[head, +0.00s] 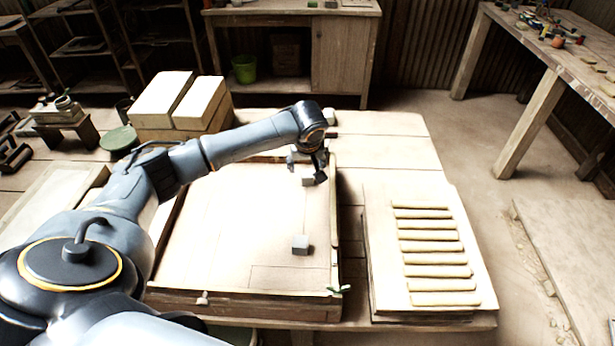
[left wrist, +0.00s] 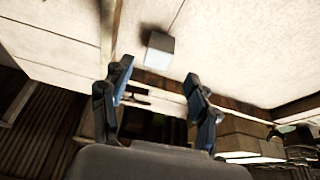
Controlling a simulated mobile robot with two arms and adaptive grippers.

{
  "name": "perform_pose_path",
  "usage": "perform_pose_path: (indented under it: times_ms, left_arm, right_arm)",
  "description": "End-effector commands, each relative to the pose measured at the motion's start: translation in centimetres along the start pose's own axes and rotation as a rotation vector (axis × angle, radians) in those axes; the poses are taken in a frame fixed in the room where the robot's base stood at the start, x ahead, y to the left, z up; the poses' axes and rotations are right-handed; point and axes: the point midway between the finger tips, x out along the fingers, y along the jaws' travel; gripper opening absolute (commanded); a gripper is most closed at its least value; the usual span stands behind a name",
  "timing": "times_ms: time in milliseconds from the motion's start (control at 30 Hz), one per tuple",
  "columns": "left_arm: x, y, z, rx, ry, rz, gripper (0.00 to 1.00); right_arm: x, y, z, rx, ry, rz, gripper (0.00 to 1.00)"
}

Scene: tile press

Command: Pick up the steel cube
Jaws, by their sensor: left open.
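A small grey cube (head: 307,182) sits on the pale board inside the shallow wooden tray (head: 235,300), near its far right corner. My left gripper (head: 308,166) is just beyond and above it, open, with nothing between its fingers. In the left wrist view the cube (left wrist: 159,50) lies past the open fingertips (left wrist: 157,78), apart from them. A second grey cube (head: 300,245) sits nearer in the tray, towards its right side. I cannot tell for sure which cube is steel. My right gripper is not in view.
A slab with several pale bars (head: 432,250) lies right of the tray. Pale blocks (head: 178,100) stand at the back left. A small light cube (head: 329,116) is behind the tray. A green bucket (head: 244,69) stands by the back bench. The tray's middle is clear.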

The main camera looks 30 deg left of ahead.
Motion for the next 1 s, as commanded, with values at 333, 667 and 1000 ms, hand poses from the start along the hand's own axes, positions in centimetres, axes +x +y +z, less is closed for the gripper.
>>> perform_pose_path:
  times_ms: [333,667,1000]
  left_arm:
    - [3.9,0.3,0.1,-0.001,0.0,-0.003,0.6]
    - [5.5,0.3,0.1,0.002,0.002,0.0,0.6]
    - [5.5,0.3,0.1,0.001,0.001,0.0,0.03]
  right_arm:
    - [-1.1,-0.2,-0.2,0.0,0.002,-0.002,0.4]
    - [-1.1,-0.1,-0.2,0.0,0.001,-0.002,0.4]
    - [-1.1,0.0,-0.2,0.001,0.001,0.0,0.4]
